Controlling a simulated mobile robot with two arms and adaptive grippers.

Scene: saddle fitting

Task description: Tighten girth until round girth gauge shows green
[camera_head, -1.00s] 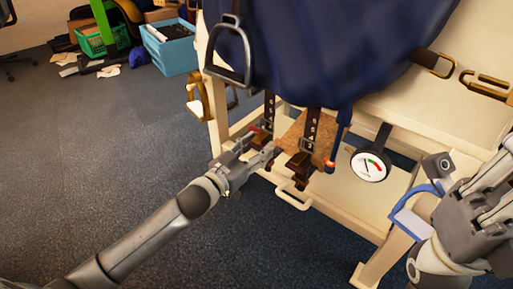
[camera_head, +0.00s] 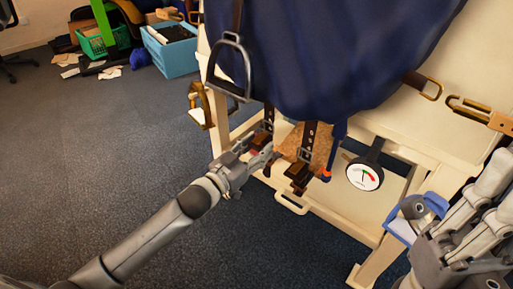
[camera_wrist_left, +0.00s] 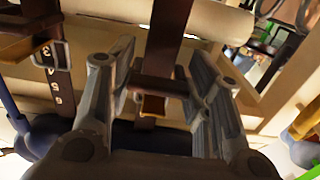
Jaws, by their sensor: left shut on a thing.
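The round girth gauge (camera_head: 364,175) is a white dial in a dark frame, hanging below the blue pad at the right. It has red and green marks; its needle is too small to read surely. Two dark girth straps hang at the lower middle; the right strap (camera_head: 308,137) has punched marks and a buckle, and shows at left in the left wrist view (camera_wrist_left: 50,75). My left gripper (camera_head: 268,156) is shut on the left strap's lower brown end (camera_wrist_left: 158,86), between its fingers in the left wrist view. My right gripper (camera_head: 488,205) is at the right edge, its fingertips unclear.
A cream stand (camera_head: 455,110) carries the blue pad (camera_head: 330,55). A metal stirrup (camera_head: 230,70) hangs at the pad's left. Brown straps with brass hardware (camera_head: 425,86) lie at right. Crates (camera_head: 170,50) stand far back left; carpet between is free.

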